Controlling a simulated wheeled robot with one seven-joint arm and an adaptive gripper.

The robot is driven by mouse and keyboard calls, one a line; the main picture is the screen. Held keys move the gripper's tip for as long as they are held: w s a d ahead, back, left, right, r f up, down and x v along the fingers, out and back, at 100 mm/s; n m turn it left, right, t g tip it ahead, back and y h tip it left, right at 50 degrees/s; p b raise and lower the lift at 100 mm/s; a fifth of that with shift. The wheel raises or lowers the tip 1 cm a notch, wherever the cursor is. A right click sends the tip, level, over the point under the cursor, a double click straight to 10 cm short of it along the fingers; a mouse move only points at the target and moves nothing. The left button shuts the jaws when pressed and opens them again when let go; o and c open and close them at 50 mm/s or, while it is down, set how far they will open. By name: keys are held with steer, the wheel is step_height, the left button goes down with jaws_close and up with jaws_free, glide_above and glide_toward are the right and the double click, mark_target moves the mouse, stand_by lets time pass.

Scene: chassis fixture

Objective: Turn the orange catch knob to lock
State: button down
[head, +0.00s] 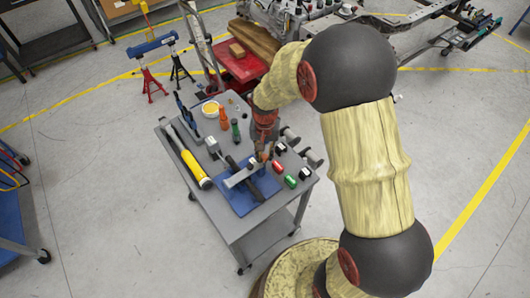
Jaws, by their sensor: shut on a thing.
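A grey metal fixture with dark parts (239,178) lies on a blue mat (233,203) on the grey cart. My gripper (264,155) reaches down from above to the fixture's far right end. It is shut on a small orange part there, which I take for the orange catch knob (266,157). The fingers and wrist hide most of the knob, so I cannot tell its angle or whether the catch is locked.
The grey cart top (215,185) also holds a yellow-handled tool (194,168), orange (223,117) and green (236,131) handles, a yellow-rimmed dish (210,109), and red (277,167) and green (290,181) small pieces. A red cart (240,66) stands behind.

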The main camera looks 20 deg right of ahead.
mark_target(265, 156)
steer(key=shift+m, duration=0.3)
steer(key=c, duration=1.7)
jaws_free()
steer(key=shift+o, duration=0.4)
step_height(265, 156, up, 12)
